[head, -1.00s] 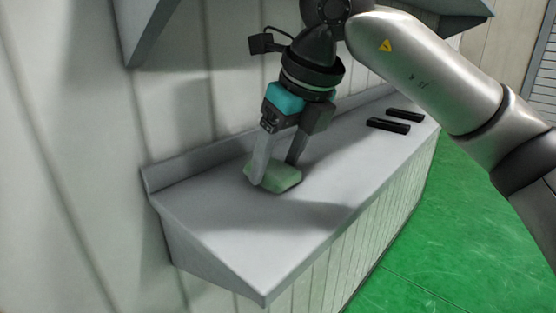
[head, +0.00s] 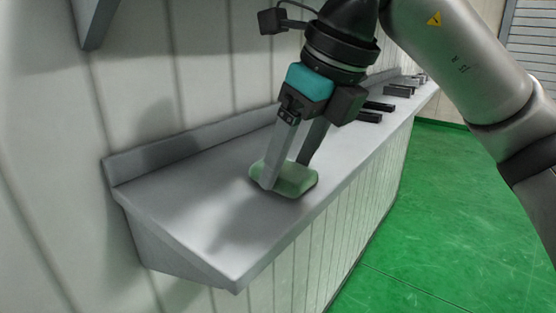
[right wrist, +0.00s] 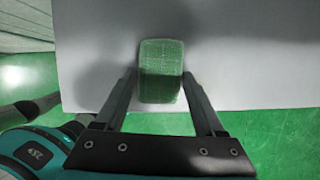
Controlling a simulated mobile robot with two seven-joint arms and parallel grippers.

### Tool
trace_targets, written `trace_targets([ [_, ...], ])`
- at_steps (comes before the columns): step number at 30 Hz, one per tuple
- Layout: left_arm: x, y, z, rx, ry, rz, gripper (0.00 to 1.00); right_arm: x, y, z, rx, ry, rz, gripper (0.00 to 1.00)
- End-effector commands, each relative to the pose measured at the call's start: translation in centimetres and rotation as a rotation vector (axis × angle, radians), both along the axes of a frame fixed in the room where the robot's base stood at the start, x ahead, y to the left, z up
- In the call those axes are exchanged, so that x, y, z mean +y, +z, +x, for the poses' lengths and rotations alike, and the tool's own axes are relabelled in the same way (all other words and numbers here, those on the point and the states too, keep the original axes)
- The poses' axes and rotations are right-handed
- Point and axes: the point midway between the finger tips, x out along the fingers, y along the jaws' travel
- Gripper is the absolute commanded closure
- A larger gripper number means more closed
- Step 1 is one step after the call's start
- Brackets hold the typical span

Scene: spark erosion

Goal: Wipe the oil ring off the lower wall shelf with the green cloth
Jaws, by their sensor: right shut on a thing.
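The green cloth (head: 293,180) is a pale green folded pad on the lower wall shelf (head: 205,215), near its front edge in the head view. My right gripper (head: 285,175) is shut on the cloth from above, one finger on each side. The cloth appears to rest on the shelf top. In the right wrist view the cloth (right wrist: 161,72) sits between the two fingertips (right wrist: 160,85). I cannot make out an oil ring on the bare shelf surface; any mark under the cloth is hidden. My left gripper is not in view.
Black bars (head: 372,110) and grey blocks (head: 400,88) lie farther along the shelf. A low back lip (head: 190,145) runs along the wall. An upper shelf end (head: 92,22) hangs at the top left. The shelf's left end is bare. The green floor (head: 440,200) is clear.

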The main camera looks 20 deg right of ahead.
Motion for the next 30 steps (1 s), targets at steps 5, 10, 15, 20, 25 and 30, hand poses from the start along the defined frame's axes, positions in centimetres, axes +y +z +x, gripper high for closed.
trace_targets([
  [5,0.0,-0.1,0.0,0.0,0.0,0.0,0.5,-0.2,-0.2,-0.2,0.009,0.001,-0.006,0.73],
  [10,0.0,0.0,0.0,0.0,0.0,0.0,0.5,-0.2,-0.2,-0.3,0.01,0.001,-0.007,0.73],
  [15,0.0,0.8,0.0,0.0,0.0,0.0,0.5,-0.2,0.8,-0.2,0.009,0.001,-0.006,0.73],
  [20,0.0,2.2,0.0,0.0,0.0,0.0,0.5,-0.1,2.6,-0.2,0.006,0.002,-0.005,0.73],
  [25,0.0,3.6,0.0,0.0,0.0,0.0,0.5,-0.1,4.3,-0.2,0.006,0.001,-0.004,0.73],
  [30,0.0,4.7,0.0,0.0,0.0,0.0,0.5,-0.1,5.8,-0.2,0.005,0.001,-0.004,0.73],
])
